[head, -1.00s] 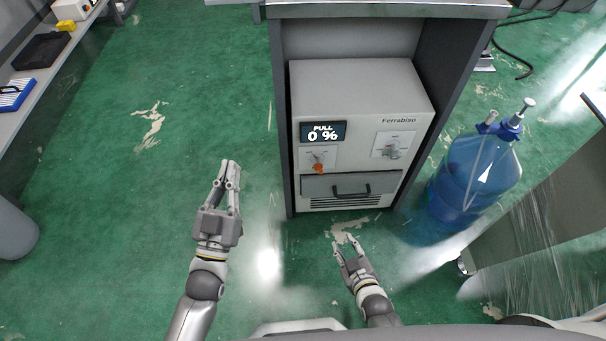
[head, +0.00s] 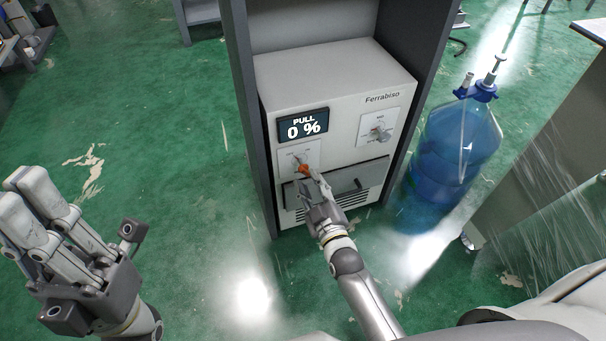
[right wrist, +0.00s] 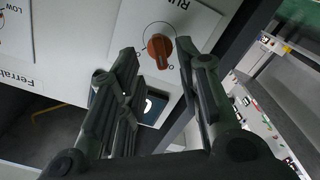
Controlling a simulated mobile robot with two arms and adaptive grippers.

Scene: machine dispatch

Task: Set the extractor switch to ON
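The extractor (head: 345,80) is a light grey box marked Ferrabiso, with a display (head: 303,126) reading PULL 0 %. Its small orange switch (head: 303,169) sits on a white plate below the display. In the right wrist view the orange switch (right wrist: 160,47) shows below the lettering RUN, with round marks beside it. My right gripper (head: 309,180) is at the switch. In the right wrist view the gripper (right wrist: 158,57) is open, its fingertips on either side of the switch, with visible gaps. My left gripper (head: 22,195) is at the far left, away from the extractor; its fingers lie close together.
A grey knob (head: 378,131) is on the panel's right side. The extractor stands inside a dark grey frame (head: 246,110). A blue water bottle (head: 452,145) stands to the right. The green floor at left is clear.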

